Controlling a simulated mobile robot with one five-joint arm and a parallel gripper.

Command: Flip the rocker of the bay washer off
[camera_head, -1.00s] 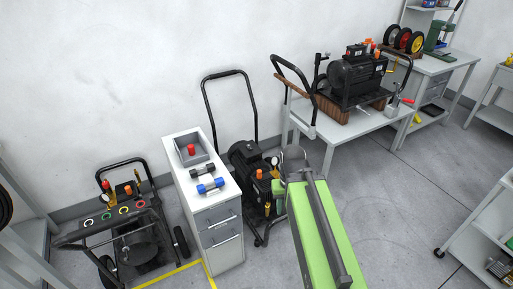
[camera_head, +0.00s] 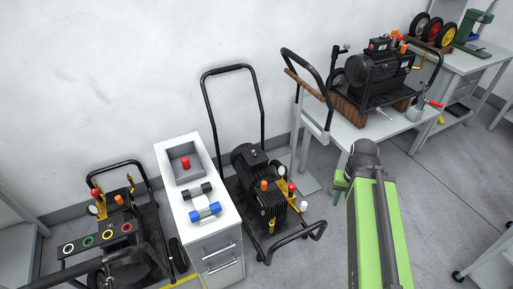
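Three pressure washers show. One washer (camera_head: 120,215) stands on the floor at the lower left, with a black frame, coloured nozzle rings and orange and red knobs. The yellow floor line beside it suggests a marked bay. A second washer (camera_head: 258,192) with a tall black handle stands right of the white cabinet. A third washer (camera_head: 374,76) sits on wooden blocks on a bench. I cannot make out a rocker on any of them. My green arm is at the lower right, in front of the bench and apart from the washers. I do not see my gripper's fingers.
The bench (camera_head: 345,130) is at the right. Grey floor (camera_head: 440,205) is open right of my arm.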

